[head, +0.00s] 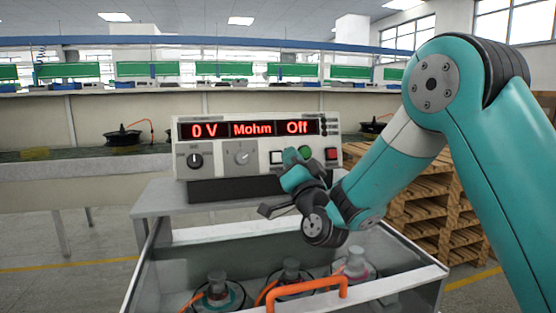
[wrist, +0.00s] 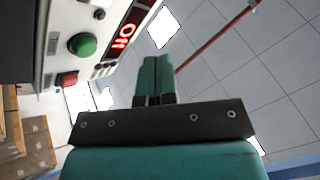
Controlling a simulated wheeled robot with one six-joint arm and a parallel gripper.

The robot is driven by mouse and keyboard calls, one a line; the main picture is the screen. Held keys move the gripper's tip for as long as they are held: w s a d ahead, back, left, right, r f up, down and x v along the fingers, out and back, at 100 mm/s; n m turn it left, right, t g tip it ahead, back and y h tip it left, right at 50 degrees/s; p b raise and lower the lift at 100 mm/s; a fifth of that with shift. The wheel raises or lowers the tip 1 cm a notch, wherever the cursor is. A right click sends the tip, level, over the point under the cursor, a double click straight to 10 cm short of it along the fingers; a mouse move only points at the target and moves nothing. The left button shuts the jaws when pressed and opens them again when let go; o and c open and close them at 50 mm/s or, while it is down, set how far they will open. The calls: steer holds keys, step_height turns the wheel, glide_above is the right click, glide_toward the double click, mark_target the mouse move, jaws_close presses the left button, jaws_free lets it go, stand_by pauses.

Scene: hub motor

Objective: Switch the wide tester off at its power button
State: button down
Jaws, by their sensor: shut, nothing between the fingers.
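The wide tester (head: 225,158) is a pale box on the cart top in the head view, its red display reading "0 V", "Mohm" and "Off". On the right of its front are a pale square button (head: 277,157), a round green button (head: 305,152) and a red square button (head: 331,154). My gripper (head: 297,174) is in front of these buttons, partly covering the panel below them. In the wrist view my gripper (wrist: 154,70) is shut and empty, with the green button (wrist: 82,44) and red button (wrist: 67,78) to its left. No contact shows.
The tester stands on a grey cart (head: 160,200). Below it is a clear-sided bin with an orange handle (head: 308,287) and several motor parts inside. Wooden pallets (head: 425,205) are stacked at right. A long bench (head: 80,175) with hub motors runs behind.

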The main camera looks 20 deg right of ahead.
steer(key=s+r+b, duration=0.1)
steer(key=s, duration=0.5)
steer(key=shift+r, duration=0.2)
steer(key=shift+w, duration=0.1)
stand_by(1.0)
